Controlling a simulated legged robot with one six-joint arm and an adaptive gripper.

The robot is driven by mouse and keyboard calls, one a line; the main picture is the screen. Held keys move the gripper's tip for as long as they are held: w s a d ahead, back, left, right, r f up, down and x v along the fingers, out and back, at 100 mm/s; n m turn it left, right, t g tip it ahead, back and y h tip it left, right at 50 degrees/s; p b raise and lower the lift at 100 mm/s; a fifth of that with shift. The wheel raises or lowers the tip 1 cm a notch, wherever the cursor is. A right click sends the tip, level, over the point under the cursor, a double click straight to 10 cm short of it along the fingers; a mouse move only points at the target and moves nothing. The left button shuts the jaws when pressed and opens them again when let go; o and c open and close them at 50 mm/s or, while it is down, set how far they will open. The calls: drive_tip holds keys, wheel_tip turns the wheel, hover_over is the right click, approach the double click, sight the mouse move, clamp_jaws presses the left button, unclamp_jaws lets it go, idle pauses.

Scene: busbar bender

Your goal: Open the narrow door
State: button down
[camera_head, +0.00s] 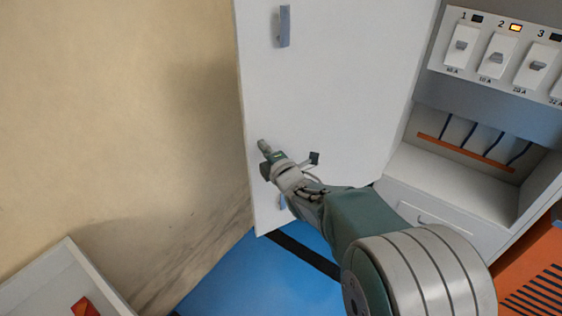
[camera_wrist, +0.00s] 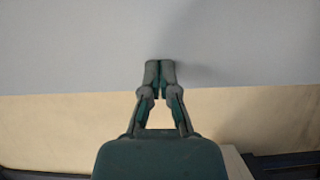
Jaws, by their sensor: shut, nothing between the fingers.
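The narrow door (camera_head: 335,85) is a tall white panel that stands swung open to the left of the cabinet, with the cabinet's inside showing. A blue-grey handle (camera_head: 285,26) is near its top left edge. My gripper (camera_head: 262,146) is in front of the door's lower left part, close to its free edge, below the handle. In the wrist view the fingertips (camera_wrist: 160,66) are together with nothing between them, over the pale door panel (camera_wrist: 70,45) just past its edge. I cannot tell whether they touch the door.
The cabinet holds a row of numbered breaker switches (camera_head: 497,57), with the lamp by 2 lit, above an orange bar (camera_head: 465,152) with dark wires. An orange slotted unit (camera_head: 540,285) is at lower right. A white tray (camera_head: 60,275) with a red object is at lower left.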

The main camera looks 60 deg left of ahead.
drive_tip(key=a+m+t, duration=0.2)
drive_tip(key=a+t, duration=0.1)
drive_tip(key=a, duration=0.6)
drive_tip(key=shift+w+a+h, duration=0.15)
drive_tip(key=shift+w+h, duration=0.15)
drive_tip(key=shift+w, duration=0.15)
drive_tip(key=shift+f, duration=0.1)
